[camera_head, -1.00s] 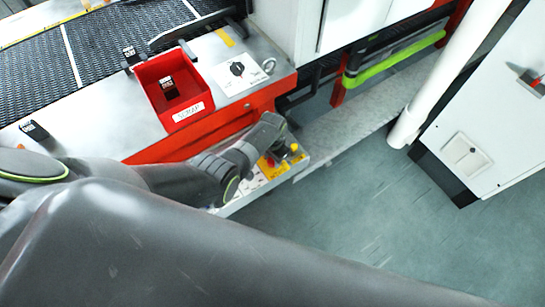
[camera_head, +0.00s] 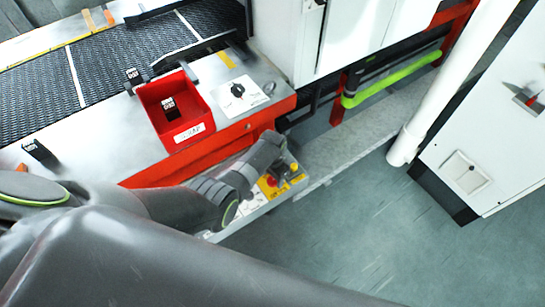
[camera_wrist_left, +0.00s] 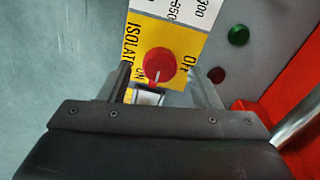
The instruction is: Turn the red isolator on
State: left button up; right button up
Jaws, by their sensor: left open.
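The red isolator (camera_wrist_left: 160,66) is a round knob with a white pointer line, on a yellow plate (camera_wrist_left: 178,36) marked ISOLATOR, OFF and ON. In the left wrist view its pointer line runs down the picture, between the two words. My left gripper (camera_wrist_left: 162,82) is open, with one finger on each side of the knob and visible gaps; I cannot tell how far its tips are from the plate. In the head view the knob (camera_head: 271,181) shows small beside my left wrist, which hides part of the panel. My right gripper is not in view.
A green button (camera_wrist_left: 238,35) and a dark red one (camera_wrist_left: 217,75) sit right of the plate. A red bin (camera_head: 160,98) and a black rotary switch (camera_head: 238,90) are on the machine top beside the mesh belt (camera_head: 120,62). Open floor (camera_head: 340,245) lies to the right.

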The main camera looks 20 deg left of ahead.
pick_arm(q)
notch_tip(320, 180, up, 7)
jog(key=shift+f+p, duration=0.1)
jog(key=shift+p, duration=0.7)
notch_tip(320, 180, up, 9)
send_over(273, 180)
jog(key=shift+a, duration=0.1)
